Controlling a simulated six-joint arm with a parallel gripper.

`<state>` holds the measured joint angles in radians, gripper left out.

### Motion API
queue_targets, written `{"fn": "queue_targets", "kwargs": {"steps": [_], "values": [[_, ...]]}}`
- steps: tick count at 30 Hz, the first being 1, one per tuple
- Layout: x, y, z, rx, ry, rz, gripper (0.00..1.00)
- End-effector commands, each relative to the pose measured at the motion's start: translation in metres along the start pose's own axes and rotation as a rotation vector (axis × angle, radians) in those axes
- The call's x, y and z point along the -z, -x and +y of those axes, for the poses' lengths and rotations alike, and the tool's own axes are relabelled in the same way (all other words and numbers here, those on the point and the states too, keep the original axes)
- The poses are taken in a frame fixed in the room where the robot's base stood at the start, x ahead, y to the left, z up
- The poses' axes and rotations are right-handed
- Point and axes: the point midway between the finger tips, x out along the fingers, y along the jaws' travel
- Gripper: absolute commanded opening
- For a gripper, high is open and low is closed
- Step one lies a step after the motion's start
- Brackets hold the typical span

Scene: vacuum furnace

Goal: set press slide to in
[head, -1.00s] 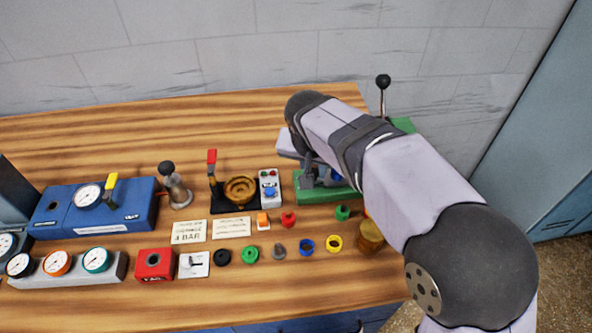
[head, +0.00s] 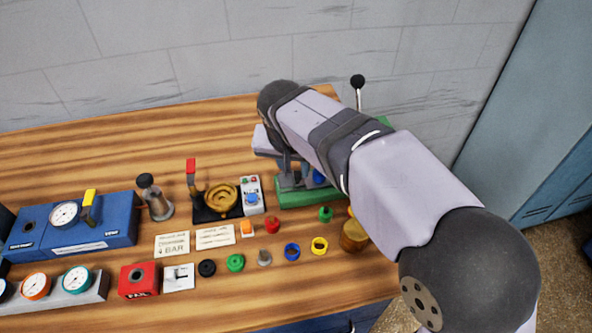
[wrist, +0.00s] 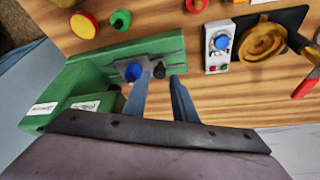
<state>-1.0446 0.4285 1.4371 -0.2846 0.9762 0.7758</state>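The green press (head: 297,193) stands at the back right of the bench, and my arm covers much of it. In the wrist view its long green base (wrist: 95,57) carries a grey slide plate (wrist: 175,62) with a black knob (wrist: 159,69). A round blue piece (wrist: 133,72) sits beside the knob. My gripper (wrist: 157,84) is open, its two fingers apart on either side of the knob. I cannot tell whether either finger touches it. In the head view the fingers are partly hidden behind my wrist.
A control box with a blue knob (wrist: 221,42) and a brass bowl (head: 221,197) stand left of the press. Several coloured rings and caps lie in front, with a brass cylinder (head: 354,236). A black-knobbed lever (head: 358,82) rises behind. A wall stands behind the bench.

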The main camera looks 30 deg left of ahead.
Motion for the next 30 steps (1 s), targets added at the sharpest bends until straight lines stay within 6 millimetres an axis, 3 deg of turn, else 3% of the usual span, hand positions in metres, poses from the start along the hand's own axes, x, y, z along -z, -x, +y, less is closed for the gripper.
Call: {"fn": "queue_targets", "kwargs": {"steps": [6,12,19,20,21,23,26,30], "values": [[0.001,0.029,0.0,0.002,-0.001,0.002,0.25],[0.0,0.04,0.0,0.001,-0.002,0.0,0.25],[0.0,0.041,0.0,0.001,-0.001,0.0,0.25],[0.0,0.041,0.0,0.001,-0.001,0.0,0.27],[0.0,0.041,0.0,0.0,0.0,0.0,0.36],[-0.001,0.04,0.0,-0.005,0.013,-0.001,0.36],[-0.006,0.036,0.001,-0.032,0.086,-0.003,0.36],[-0.019,0.024,0.005,-0.126,0.346,-0.01,0.36]]}}
